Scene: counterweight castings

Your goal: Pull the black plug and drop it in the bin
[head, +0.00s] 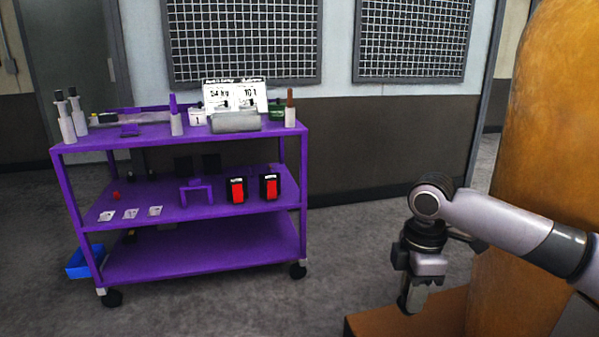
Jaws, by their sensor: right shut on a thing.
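My right gripper (411,302) points down at the right, just above the low orange-brown block of the casting (375,325). It is shut on a small dark thing that looks like the black plug; the fingers hide most of it, and I cannot tell whether it still sits in the casting. A blue bin (82,265) stands on the floor at the far left, partly hidden behind the purple cart. My left gripper is out of view.
The purple cart (190,259) stands at the left with tools, cards and two black-and-red boxes (237,190) on its shelves. The casting's tall orange body (545,120) fills the right side. Grey floor (345,245) between cart and casting is clear.

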